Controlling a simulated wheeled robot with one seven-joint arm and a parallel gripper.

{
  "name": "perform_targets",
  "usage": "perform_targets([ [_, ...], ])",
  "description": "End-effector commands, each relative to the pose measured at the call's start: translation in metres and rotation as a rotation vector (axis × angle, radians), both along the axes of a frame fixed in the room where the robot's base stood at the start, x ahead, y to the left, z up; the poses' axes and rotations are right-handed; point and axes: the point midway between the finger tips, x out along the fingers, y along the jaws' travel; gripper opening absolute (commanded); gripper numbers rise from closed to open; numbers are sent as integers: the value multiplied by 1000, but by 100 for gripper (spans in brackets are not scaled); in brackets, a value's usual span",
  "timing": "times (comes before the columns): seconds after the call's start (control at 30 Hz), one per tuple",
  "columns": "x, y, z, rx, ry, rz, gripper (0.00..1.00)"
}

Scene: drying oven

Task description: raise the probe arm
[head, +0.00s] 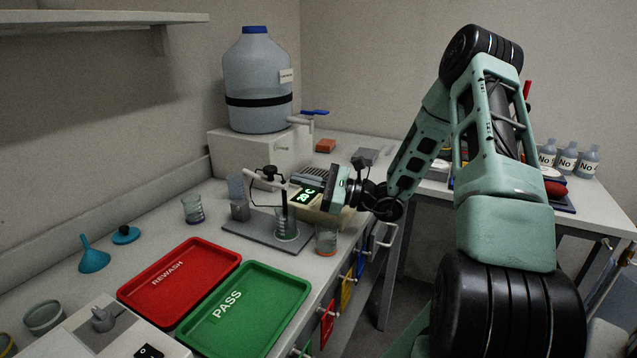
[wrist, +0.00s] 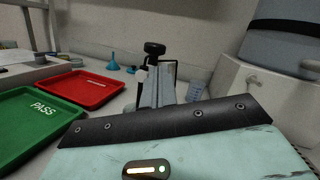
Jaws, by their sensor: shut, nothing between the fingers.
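The probe stand (head: 258,231) has a grey base plate on the bench. Its pale probe arm (head: 276,183) lies roughly level, with a black knob (head: 269,172) by the post. A dark probe hangs from the arm into a beaker (head: 286,225) with greenish liquid. My gripper (head: 308,178) is shut and empty, just right of the arm's outer end in the head view. I cannot tell whether it touches the arm. In the wrist view, my gripper's housing covers the lower part, and a black knob (wrist: 154,48) shows just beyond it.
A meter with a green display (head: 307,195) sits under my gripper. Beakers stand at left (head: 192,210) and right (head: 326,239) of the stand. Red (head: 205,256) and green (head: 290,285) trays lie in front. A large water jug (head: 257,82) stands behind.

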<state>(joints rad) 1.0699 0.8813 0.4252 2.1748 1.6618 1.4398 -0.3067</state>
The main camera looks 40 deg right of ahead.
Motion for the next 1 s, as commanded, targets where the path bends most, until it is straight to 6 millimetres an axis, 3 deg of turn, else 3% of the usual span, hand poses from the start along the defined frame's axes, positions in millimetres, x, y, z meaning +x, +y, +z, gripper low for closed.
perform_targets([
  [0.23,19,16,6,0,-1,1,0],
  [0.7,22,18,7,-2,4,1,0],
  [1.0,33,22,29,-38,92,3,0],
])
